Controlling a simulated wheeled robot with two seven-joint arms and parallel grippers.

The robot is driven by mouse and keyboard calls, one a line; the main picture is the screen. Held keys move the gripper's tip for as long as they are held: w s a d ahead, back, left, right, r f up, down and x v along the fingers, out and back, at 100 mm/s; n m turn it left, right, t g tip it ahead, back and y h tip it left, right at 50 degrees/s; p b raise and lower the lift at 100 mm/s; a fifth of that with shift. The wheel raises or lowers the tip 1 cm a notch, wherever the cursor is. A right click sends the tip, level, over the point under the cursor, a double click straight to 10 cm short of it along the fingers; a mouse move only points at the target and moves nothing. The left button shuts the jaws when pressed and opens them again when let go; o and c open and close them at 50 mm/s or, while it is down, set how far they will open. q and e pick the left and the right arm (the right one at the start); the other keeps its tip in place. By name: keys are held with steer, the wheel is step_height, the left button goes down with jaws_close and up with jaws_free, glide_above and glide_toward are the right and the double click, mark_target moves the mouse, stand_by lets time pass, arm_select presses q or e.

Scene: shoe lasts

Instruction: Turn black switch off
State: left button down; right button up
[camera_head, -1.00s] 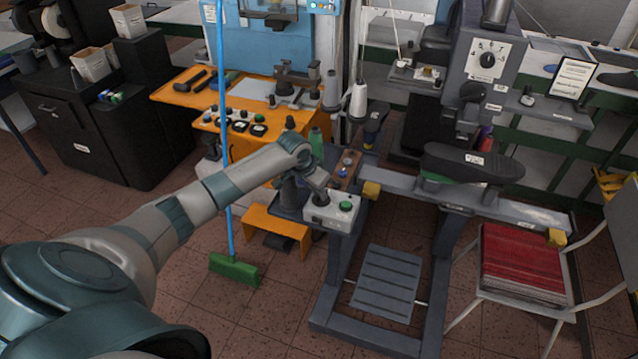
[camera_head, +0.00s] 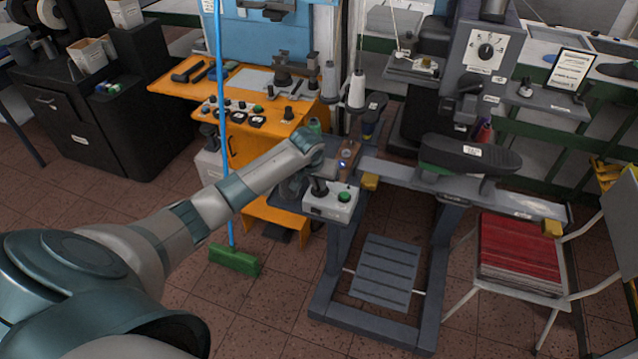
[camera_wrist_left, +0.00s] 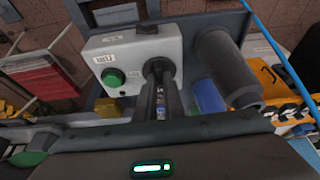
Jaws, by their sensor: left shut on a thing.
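A light grey control box (camera_head: 325,209) sits on the machine frame in the middle of the head view. It carries a green button (camera_head: 344,197) and a black switch (camera_head: 319,187). The box also shows in the left wrist view (camera_wrist_left: 140,48), with the green button (camera_wrist_left: 113,77) left of the black switch (camera_wrist_left: 158,67). My left gripper (camera_wrist_left: 161,80) is shut on the black switch, with its dark fingers close together over it. The fingers hide much of the switch, so its setting cannot be read. My right gripper is not in view.
A dark grey cylinder (camera_wrist_left: 225,62) stands close beside the box in the wrist view. A blue broom handle (camera_head: 221,100) rises behind my left arm. An orange bench (camera_head: 180,90) is behind, and a chair with a red seat (camera_head: 520,255) stands at the right.

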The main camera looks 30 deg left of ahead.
arm_select(q)
steer(key=c, duration=1.9)
jaws_free()
steer(key=shift+o, duration=0.2)
steer(key=b+v, duration=0.5)
steer(key=v, duration=1.2)
steer(key=shift+r, duration=0.2)
